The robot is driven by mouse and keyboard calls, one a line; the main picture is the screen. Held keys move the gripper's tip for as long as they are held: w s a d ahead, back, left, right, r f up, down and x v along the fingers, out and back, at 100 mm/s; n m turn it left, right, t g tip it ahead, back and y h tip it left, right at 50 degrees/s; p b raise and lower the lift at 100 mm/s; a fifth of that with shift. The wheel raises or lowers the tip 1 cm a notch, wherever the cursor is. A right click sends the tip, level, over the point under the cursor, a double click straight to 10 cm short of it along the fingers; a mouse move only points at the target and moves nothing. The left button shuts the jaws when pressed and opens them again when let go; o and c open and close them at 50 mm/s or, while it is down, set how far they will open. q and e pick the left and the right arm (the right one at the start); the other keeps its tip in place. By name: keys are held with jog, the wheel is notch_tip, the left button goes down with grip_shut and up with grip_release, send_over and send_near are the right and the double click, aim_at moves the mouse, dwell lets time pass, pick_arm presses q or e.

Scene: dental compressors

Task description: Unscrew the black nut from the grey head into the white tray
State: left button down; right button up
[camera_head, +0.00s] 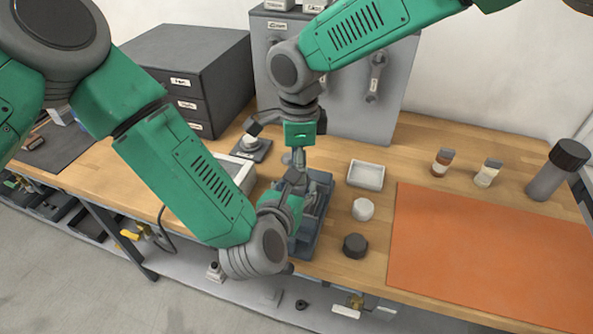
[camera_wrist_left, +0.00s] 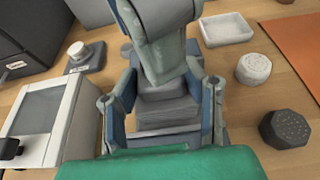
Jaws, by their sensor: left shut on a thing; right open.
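The white tray (camera_head: 366,175) lies empty at centre right; it also shows at the top of the left wrist view (camera_wrist_left: 227,28). A blue-grey fixture (camera_head: 303,243) stands left of it, largely covered by my arms. My left gripper (camera_head: 294,185) is over the fixture; in the left wrist view its fingers are shut on a grey part (camera_wrist_left: 167,108). My right gripper (camera_head: 298,160) is open and comes down from above at the same spot. I cannot make out the black nut on the grey head, as the grippers hide that area.
A white round knurled piece (camera_head: 363,209) and a black round knurled piece (camera_head: 355,245) stand right of the fixture. An orange mat (camera_head: 490,255) covers the right side. Bottles (camera_head: 442,162) stand behind it. A dark drawer cabinet (camera_head: 190,75) and a grey panel (camera_head: 375,110) stand at the back.

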pick_arm(q)
jog(key=shift+d, duration=0.1)
pick_arm(e)
notch_tip(320, 180, up, 2)
pick_arm(q)
jog(key=c, duration=0.9)
grip_release()
jog(key=shift+w+d, duration=0.1)
jog(key=shift+w, duration=0.05)
pick_arm(e)
jog(key=shift+w+d, duration=0.1)
jog(key=shift+d, duration=0.1)
